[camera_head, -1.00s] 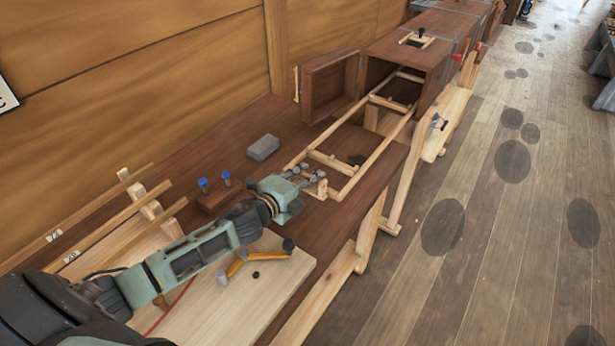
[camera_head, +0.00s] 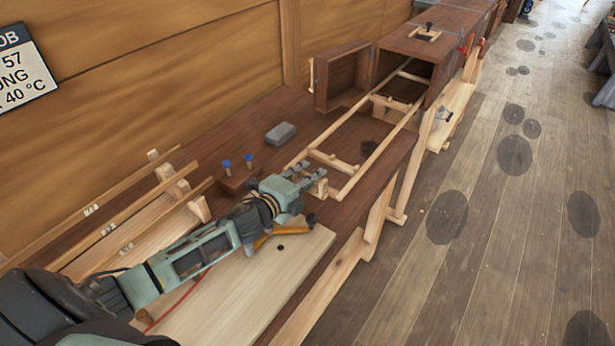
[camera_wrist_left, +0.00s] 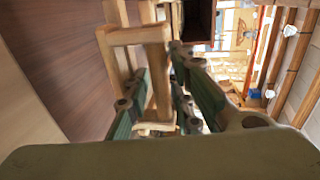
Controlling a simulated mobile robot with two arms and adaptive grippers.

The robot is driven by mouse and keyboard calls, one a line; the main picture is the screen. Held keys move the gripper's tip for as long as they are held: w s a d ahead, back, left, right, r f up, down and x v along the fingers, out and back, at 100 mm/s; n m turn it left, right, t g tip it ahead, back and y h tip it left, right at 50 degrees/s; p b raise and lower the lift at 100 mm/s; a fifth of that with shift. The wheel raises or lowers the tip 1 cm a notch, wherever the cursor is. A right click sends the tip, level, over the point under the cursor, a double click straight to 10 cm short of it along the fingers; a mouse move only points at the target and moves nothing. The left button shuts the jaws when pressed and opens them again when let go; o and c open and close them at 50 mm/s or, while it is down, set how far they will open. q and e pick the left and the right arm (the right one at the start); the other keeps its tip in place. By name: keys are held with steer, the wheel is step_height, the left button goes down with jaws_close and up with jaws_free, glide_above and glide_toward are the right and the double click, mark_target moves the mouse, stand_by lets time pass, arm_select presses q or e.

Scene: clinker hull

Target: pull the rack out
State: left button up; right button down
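The rack (camera_head: 378,146) is a light wooden ladder-like frame with long rails and crossbars. Its far part is inside the open dark wooden box (camera_head: 405,52), and its near part reaches out over the brown bench. My left gripper (camera_head: 306,174) is at the rack's near end, with its fingers around a small wooden grip piece there. In the left wrist view, the green fingers (camera_wrist_left: 160,92) lie on both sides of an upright wooden bar of the rack (camera_wrist_left: 157,60). The exact contact is partly hidden by the fingers. My right gripper is in neither view.
The box's door (camera_head: 340,78) stands open on the left. A grey block (camera_head: 281,133) and two blue-topped pegs (camera_head: 238,162) are on the bench (camera_head: 262,112). An orange-handled tool (camera_head: 285,236) lies on a pale board (camera_head: 230,285) under my left arm. Open floor lies right.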

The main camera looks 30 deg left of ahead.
arm_select(q)
steer(key=shift+s, duration=0.35)
steer(key=v, duration=1.1)
steer(key=shift+s, duration=0.2)
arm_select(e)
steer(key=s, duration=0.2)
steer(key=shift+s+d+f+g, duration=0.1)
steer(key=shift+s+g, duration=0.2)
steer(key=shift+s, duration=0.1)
arm_select(q)
steer(key=shift+a+r, duration=0.1)
steer(key=shift+r, duration=0.15)
